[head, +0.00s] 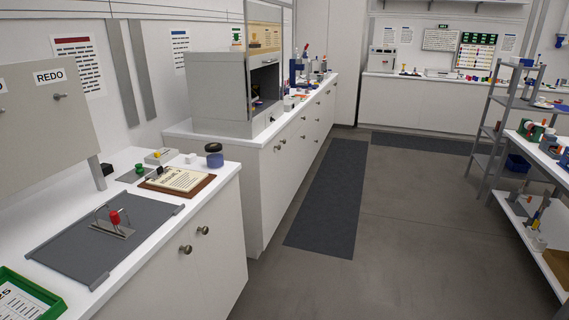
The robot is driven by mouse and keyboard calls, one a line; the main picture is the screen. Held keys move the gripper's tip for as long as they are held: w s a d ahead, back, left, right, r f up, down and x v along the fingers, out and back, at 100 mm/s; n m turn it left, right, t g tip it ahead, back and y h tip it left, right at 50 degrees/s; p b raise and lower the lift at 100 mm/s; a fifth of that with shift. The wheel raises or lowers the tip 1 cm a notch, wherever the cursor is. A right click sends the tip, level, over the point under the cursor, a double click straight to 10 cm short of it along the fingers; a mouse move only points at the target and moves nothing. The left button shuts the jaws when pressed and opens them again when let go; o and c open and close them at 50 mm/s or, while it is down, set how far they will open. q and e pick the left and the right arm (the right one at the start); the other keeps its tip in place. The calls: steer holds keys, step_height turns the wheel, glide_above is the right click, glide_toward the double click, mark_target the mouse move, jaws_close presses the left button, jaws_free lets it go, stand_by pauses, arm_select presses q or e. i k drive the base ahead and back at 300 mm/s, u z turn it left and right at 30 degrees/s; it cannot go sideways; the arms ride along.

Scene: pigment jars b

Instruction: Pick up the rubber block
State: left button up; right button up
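I cannot pick out the rubber block with certainty. A small white block-like piece (191,158) lies on the near left counter, beside a dark-lidded jar (214,156). A black item (107,169) also lies by the cabinet's leg. Both are too small for me to tell what they are made of. Neither of my grippers is in view.
A fume hood (216,90) stands beyond. Open floor (400,230) lies between counter and right shelving (497,110).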

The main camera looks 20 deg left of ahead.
mark_target(191, 158)
steer(key=z, duration=0.15)
steer(key=k, duration=0.35)
steer(key=z, duration=0.45)
steer(key=i, duration=1.9)
steer(key=u, duration=0.85)
steer(key=i, duration=1.75)
steer(key=u, duration=1.9)
steer(key=i, duration=0.85)
steer(key=u, duration=0.8)
